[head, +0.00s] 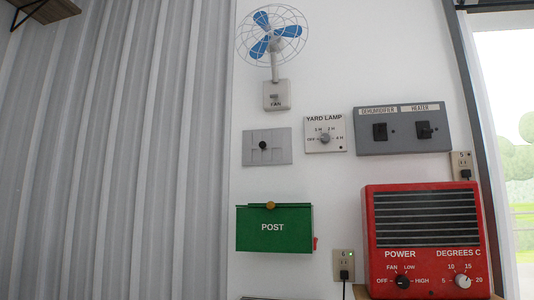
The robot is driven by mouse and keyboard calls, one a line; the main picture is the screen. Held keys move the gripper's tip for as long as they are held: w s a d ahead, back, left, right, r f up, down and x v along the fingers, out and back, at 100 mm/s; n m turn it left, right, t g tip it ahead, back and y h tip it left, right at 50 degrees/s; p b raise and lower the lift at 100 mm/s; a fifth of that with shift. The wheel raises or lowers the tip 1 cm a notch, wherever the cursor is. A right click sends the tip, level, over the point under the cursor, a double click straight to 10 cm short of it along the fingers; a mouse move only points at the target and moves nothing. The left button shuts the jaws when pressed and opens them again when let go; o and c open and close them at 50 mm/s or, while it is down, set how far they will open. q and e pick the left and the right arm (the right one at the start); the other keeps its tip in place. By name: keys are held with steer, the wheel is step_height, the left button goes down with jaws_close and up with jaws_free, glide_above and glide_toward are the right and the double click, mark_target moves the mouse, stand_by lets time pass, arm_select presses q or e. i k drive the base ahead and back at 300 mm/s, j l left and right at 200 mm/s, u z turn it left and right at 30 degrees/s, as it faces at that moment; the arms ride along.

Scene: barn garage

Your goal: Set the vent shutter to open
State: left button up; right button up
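Nothing in the head view carries a readable "vent shutter" label. A grey plate (281,154) with faint lines across its face and a small black knob (262,145) left of its middle is on the white wall. I cannot tell whether this plate is the vent shutter, or what setting its knob is at. Neither of my grippers is in view.
Around it are a blue-bladed fan (262,50) with a switch, a yard lamp dial (324,138), a dehumidifier and heater switch panel (402,131), a green POST box (274,228) and a red heater (425,240). A grey corrugated surface (120,150) fills the left.

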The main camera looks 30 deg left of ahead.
mark_target(260, 145)
steer(key=j+z, duration=0.35)
steer(key=j, duration=1.35)
steer(key=i, duration=0.05)
